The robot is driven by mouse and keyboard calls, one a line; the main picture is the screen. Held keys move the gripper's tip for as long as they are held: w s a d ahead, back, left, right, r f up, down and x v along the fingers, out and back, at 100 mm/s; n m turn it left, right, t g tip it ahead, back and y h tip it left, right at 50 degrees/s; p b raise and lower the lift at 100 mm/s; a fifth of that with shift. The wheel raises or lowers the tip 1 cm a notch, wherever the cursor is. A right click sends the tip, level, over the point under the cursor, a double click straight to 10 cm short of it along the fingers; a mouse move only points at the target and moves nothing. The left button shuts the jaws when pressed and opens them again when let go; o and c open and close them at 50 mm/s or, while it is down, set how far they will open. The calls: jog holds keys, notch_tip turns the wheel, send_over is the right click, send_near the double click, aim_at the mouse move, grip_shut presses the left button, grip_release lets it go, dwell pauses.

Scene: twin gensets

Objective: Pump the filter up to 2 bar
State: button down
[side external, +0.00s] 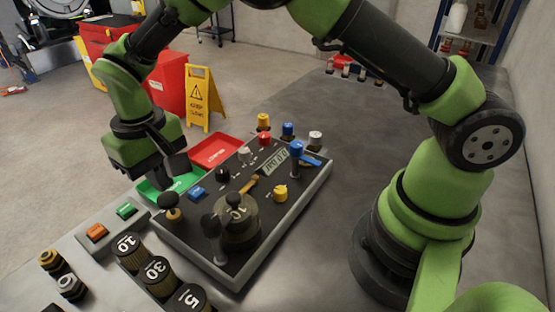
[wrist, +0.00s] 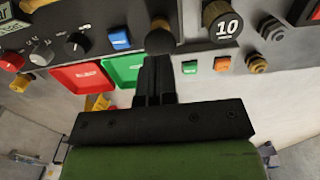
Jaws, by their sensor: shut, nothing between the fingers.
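The sloped dark control panel (side external: 300,205) fills the middle of the side view. A black ball knob on a brass collar (side external: 168,200) stands at its near left edge; it also shows in the wrist view (wrist: 160,40). A squat dark cylinder (side external: 238,222) and a black-topped lever (side external: 214,238) stand at the panel's front. The display (side external: 275,161) is lit, but I cannot read it surely; its unit partly shows in the wrist view (wrist: 12,12). My gripper (side external: 178,168) is shut and empty above the ball knob; it also shows in the wrist view (wrist: 155,60). I cannot tell if the tips touch the knob.
Blue (side external: 196,193), green (side external: 126,210) and orange (side external: 96,232) buttons lie near. Cylinders marked 10 (side external: 128,247), 30 (side external: 157,272) and 5 (side external: 190,300) stand at front left.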

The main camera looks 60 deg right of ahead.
aim_at(167, 197)
jog(key=shift+f, duration=0.15)
dwell(0.4)
jog(key=shift+f, duration=0.4)
dwell(1.5)
jog(key=shift+f, duration=0.2)
jog(key=shift+r, duration=0.2)
dwell(1.6)
jog(key=shift+f, duration=0.2)
jog(key=shift+r, duration=0.2)
dwell(1.6)
jog(key=shift+f, duration=0.2)
jog(key=shift+f, duration=1.5)
jog(key=shift+r, duration=1.65)
